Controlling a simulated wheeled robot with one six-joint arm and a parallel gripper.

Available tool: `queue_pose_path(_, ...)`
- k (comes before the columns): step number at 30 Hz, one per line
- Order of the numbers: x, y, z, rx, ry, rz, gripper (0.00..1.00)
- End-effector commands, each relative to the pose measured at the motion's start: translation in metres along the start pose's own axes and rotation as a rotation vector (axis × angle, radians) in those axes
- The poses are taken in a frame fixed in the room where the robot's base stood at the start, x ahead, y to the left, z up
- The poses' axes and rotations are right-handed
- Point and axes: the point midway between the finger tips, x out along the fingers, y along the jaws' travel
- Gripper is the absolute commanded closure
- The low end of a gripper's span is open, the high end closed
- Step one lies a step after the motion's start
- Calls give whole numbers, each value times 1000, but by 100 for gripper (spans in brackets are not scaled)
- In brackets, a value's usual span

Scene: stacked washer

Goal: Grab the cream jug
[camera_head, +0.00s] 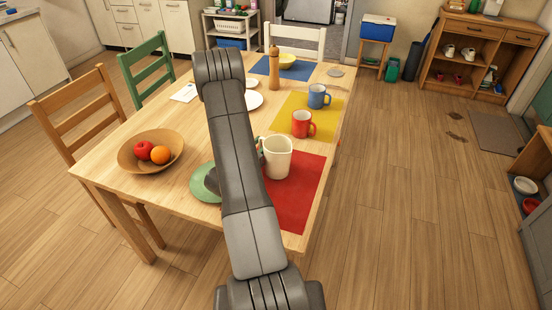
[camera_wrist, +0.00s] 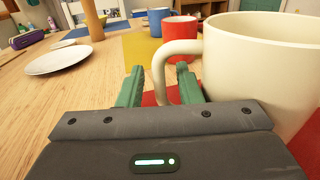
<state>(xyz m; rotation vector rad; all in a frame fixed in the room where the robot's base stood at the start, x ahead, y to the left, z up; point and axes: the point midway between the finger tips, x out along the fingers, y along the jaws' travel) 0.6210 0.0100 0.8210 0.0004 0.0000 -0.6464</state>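The cream jug (camera_head: 277,160) stands upright on the red placemat (camera_head: 303,190) on the table. In the wrist view the jug (camera_wrist: 262,65) fills the right side, with its handle pointing left. My gripper (camera_wrist: 159,78) is open, its two green fingers apart. The vertical part of the handle shows in the gap between the fingertips. I cannot tell whether either finger touches it. In the head view my arm hides most of the gripper.
A red mug (camera_head: 301,124) and a blue mug (camera_head: 317,96) stand beyond the jug. A wooden fruit bowl (camera_head: 135,160) and a green plate (camera_head: 203,187) are to the left. A wooden cylinder (camera_head: 274,70) stands farther back.

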Motion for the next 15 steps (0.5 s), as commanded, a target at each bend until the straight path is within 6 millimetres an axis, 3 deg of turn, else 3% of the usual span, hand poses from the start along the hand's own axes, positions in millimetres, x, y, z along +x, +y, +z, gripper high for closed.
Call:
queue_pose_path(5,0,0,0,0,0,0,68)
queue_pose_path(10,0,0,0,0,0,0,100)
queue_pose_path(15,0,0,0,0,0,0,100)
